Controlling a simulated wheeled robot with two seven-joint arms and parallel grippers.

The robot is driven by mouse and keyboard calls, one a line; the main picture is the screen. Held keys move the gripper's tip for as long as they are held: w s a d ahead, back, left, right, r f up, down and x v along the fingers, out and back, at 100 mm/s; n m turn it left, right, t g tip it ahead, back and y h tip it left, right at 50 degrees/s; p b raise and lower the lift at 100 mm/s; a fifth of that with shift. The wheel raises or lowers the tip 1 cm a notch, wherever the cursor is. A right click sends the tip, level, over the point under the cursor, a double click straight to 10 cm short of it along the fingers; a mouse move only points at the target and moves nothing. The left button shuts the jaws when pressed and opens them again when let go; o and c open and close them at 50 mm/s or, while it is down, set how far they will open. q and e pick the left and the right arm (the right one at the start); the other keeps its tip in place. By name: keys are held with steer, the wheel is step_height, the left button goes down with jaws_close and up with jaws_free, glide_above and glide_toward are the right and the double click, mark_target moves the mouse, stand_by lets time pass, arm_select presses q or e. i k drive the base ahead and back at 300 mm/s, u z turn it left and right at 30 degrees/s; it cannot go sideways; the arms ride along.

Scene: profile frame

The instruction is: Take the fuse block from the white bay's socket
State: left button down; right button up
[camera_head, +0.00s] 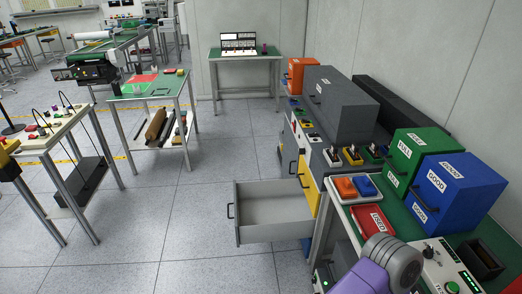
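A row of small bays with dark pieces stands on the right-hand bench. One bay has a pale, whitish base (332,157), the one beside it a yellow base (352,156), and a green one (376,151) is farther right. A small dark block seems to sit upright in the pale bay; it is too small to tell whether this is the fuse block. A purple and grey arm link (375,272), seemingly of my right arm, shows at the bottom right. Neither of my grippers is in view.
A grey drawer (273,216) stands open below the bench, out over the floor. A white tray (352,199) holds orange and blue blocks, near a red bin (371,223). Green (420,155) and blue (455,190) boxes stand on the right. The middle floor is clear.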

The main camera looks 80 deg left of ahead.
mark_target(332, 152)
steer(key=u, duration=2.6)
steer(key=i, duration=0.65)
